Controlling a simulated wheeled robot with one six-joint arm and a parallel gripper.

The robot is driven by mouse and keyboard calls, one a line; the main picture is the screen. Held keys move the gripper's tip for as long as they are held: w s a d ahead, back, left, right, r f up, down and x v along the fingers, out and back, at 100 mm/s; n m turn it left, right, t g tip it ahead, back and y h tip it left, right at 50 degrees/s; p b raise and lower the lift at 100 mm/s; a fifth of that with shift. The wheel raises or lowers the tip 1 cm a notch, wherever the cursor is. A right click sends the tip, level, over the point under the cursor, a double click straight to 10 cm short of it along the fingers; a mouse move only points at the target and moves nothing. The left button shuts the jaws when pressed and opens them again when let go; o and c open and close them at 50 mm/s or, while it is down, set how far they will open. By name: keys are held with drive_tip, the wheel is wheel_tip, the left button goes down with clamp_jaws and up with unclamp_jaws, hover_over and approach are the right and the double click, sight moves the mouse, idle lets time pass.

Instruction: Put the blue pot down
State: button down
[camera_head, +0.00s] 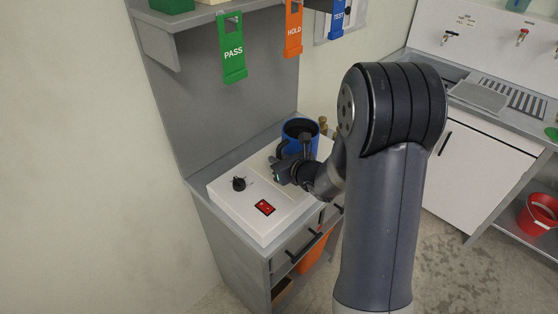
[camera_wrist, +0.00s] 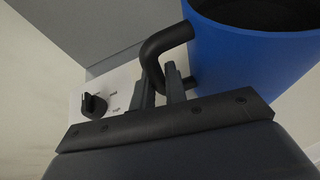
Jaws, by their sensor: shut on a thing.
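The blue pot (camera_head: 300,127) is upright, with a dark inside and a black side handle. In the head view it is at the back of the white control box (camera_head: 227,203) on the grey cabinet. My gripper (camera_head: 287,165) is in front of it. In the wrist view the blue pot (camera_wrist: 252,55) fills the upper right, and the fingers of my gripper (camera_wrist: 163,85) are shut on its black handle (camera_wrist: 158,52). The pot's underside is hidden, so I cannot tell whether it touches the surface below.
The control box has a black knob (camera_head: 239,183) and a red switch (camera_head: 264,207). Small brownish items (camera_head: 323,124) stand behind the pot at right. Green PASS (camera_head: 232,55) and orange HOLD (camera_head: 294,28) tags hang from the shelf above. A red bucket (camera_head: 538,214) is far right.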

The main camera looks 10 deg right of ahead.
drive_tip(key=shift+f, duration=0.25)
drive_tip(key=c, duration=1.4)
unclamp_jaws()
drive_tip(key=shift+c, duration=0.2)
drive_tip(key=shift+r, duration=0.15)
